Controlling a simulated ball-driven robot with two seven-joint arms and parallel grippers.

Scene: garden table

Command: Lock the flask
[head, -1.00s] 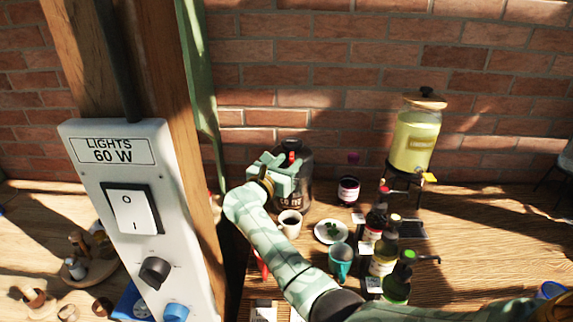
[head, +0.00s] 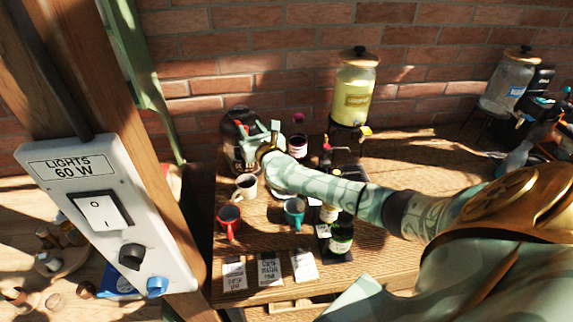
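The flask, a large dark vessel (head: 237,150), stands upright at the back left of the wooden table, near the brick wall. My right gripper (head: 258,138) is at its right side, close to its upper part, and hides some of it. I cannot tell whether the fingers touch the flask or how far apart they are. The lock of the flask cannot be made out. My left gripper is not in view.
A white cup (head: 246,187), a red mug (head: 229,221) and a teal mug (head: 294,209) stand before the flask. Dark bottles (head: 341,236) stand below my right forearm. A yellow drink dispenser (head: 354,93) is behind. A post with a switch box (head: 107,222) blocks the left.

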